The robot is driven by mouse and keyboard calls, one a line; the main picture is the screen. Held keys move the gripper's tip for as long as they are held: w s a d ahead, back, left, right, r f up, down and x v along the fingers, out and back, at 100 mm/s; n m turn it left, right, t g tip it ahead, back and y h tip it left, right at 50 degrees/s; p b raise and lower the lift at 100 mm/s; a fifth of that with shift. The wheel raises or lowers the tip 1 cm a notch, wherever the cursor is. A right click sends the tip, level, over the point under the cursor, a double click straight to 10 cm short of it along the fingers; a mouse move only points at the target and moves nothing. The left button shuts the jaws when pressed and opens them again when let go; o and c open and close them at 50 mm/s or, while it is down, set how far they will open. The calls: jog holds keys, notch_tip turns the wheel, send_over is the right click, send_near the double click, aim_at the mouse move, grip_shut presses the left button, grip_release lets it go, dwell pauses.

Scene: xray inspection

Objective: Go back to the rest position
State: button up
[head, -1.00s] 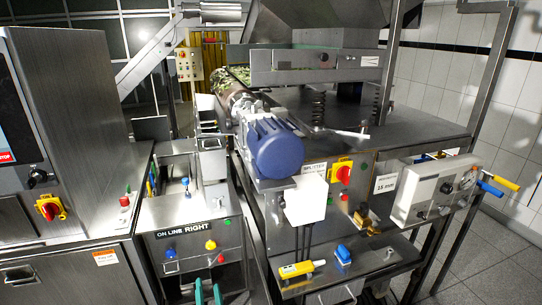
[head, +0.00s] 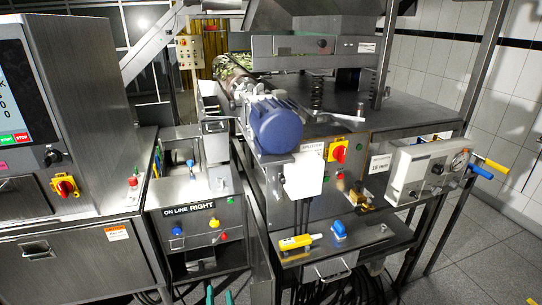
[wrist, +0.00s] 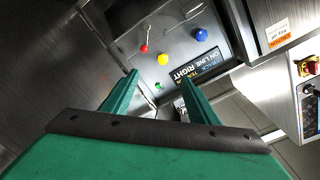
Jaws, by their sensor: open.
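My gripper (wrist: 158,92) shows in the wrist view with its two green fingers apart and nothing between them. Beyond the fingertips is the panel labelled "ON LINE RIGHT" (wrist: 215,62), with red, yellow, blue and green buttons. I cannot tell exactly how far the fingers are from it. In the head view only the tips of the green fingers (head: 219,297) show at the bottom edge, below the same panel (head: 200,222).
A steel cabinet with a screen (head: 75,110) stands at the left. A blue motor (head: 275,126) and a steel shelf holding a yellow device (head: 296,242) and a blue item (head: 339,230) are at the centre. Open floor (head: 470,235) lies at the right.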

jog(key=s+d+n+h, duration=0.1)
jog(key=s+d, duration=0.3)
jog(key=s, duration=0.5)
jog(key=s+d+f+h, duration=0.1)
jog(key=s+d, duration=0.3)
jog(key=s, duration=0.5)
jog(key=s+d+n+h, duration=0.1)
jog(key=s+d, duration=0.3)
jog(key=s, duration=0.5)
jog(key=s+d+r+n, duration=0.1)
jog(key=s+d+r, duration=0.2)
jog(key=s+r, duration=0.4)
jog(key=s+d+r+n+g+h, duration=0.1)
jog(key=s+d+r+n, duration=0.1)
jog(key=s+r, duration=0.5)
jog(key=s+d, duration=0.1)
jog(key=s, duration=0.4)
jog(key=shift+s+r+g+h, duration=0.3)
jog(key=shift+s, duration=0.1)
jog(key=shift+d, duration=0.1)
jog(key=shift+w, duration=0.1)
